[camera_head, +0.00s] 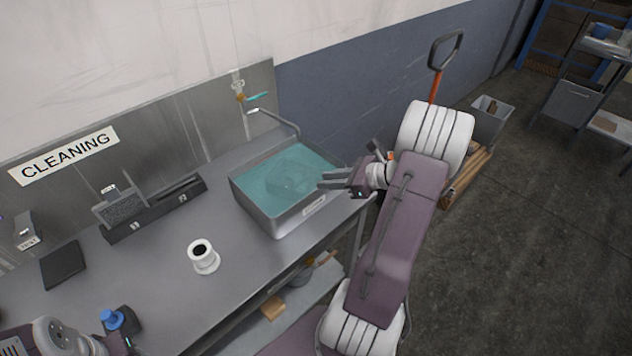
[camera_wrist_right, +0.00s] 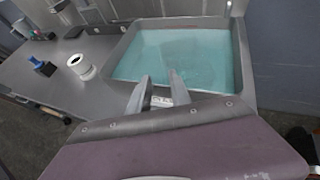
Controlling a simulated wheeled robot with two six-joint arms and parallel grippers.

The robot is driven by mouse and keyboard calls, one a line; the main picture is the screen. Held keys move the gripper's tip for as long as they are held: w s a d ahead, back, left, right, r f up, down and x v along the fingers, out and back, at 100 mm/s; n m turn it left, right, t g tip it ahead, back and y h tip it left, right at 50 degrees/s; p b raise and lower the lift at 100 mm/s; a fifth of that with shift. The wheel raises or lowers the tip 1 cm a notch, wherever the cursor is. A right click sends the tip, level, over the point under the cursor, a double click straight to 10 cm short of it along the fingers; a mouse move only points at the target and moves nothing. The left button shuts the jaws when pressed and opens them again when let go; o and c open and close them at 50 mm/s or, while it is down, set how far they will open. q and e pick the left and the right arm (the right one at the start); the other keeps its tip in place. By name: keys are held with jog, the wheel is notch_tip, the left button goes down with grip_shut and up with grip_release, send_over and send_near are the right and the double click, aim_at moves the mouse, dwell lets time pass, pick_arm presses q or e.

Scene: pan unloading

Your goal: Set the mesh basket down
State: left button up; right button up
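A grey, finely textured panel that looks like mesh (camera_head: 122,206) stands upright in the black slotted rack (camera_head: 155,212) at the back of the bench. A faint pale shape (camera_head: 290,176) lies under the water of the metal basin (camera_head: 275,226); I cannot tell whether it is the mesh basket. My right gripper (camera_head: 326,180) is at the basin's right rim, with its fingers apart and nothing between them. In the right wrist view its fingers (camera_wrist_right: 156,92) point towards the basin (camera_wrist_right: 246,62). My left gripper is at the lower left edge, its fingers not clear.
A white spool-like cup (camera_head: 203,256) stands on the bench (camera_head: 240,290) in front of the basin. A blue-topped black item (camera_head: 113,319) stands near my left arm. A dark flat pad (camera_head: 63,265) lies at the left. A tap (camera_head: 270,115) is behind the basin.

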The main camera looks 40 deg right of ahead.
jog(key=s+a+f+n+g+h, duration=0.2)
jog(key=s+a+n+g, duration=0.2)
jog(key=a+n, duration=0.7)
jog(key=s+a+f+n+g+h, duration=0.3)
jog(key=s+a+n+g, duration=0.2)
jog(key=a+n, duration=0.7)
jog(key=s+n, duration=0.1)
jog(key=n, duration=0.6)
jog(key=shift+f+g, duration=0.2)
jog(key=shift+g, duration=0.1)
jog(key=shift+s, duration=0.15)
